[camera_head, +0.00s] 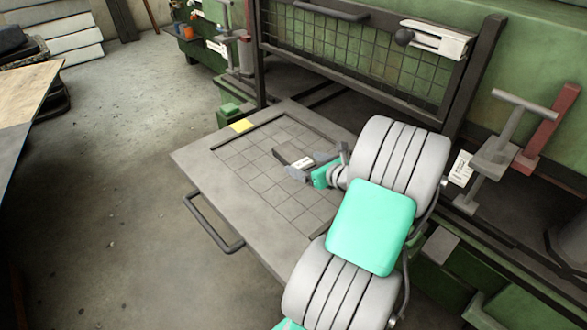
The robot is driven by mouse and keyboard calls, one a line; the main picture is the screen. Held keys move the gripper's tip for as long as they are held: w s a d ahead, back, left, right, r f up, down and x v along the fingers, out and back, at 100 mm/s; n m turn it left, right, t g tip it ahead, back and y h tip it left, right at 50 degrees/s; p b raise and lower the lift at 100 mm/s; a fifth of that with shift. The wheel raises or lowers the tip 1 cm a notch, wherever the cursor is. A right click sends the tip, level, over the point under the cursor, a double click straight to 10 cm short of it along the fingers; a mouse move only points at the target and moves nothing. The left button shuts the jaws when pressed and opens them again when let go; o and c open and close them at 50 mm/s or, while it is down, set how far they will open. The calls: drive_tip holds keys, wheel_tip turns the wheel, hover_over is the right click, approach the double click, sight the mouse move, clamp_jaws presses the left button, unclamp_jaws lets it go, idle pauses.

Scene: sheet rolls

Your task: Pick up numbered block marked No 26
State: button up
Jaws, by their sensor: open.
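My gripper (288,164) is over the gridded grey plate (232,180), near its middle, with dark fingers pointing left. It is open. A small pale piece with dark markings (303,163) shows at the gripper; I cannot tell whether it is a block's face or a label on the gripper. No number 26 can be read. A small yellow piece (241,126) lies at the plate's upper left edge. My arm covers the plate's right part.
A green machine with a mesh guard (350,50) stands behind the plate. A grey handle (212,222) sticks out at the plate's front left. Clamp-like fittings (500,145) stand at the right. The concrete floor (110,190) at left is mostly clear.

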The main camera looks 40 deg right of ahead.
sight(299, 160)
drive_tip(key=b+x, duration=0.1)
drive_tip(key=x, duration=0.1)
drive_tip(key=b+x, duration=0.1)
drive_tip(key=x, duration=0.1)
drive_tip(key=b+x, duration=0.1)
drive_tip(key=shift+w+d+f, duration=0.25)
drive_tip(key=shift+d+f, duration=0.05)
drive_tip(key=shift+f, duration=0.1)
drive_tip(key=shift+w, duration=0.3)
drive_tip(key=shift+r, duration=0.1)
drive_tip(key=shift+c, duration=0.5)
clamp_jaws()
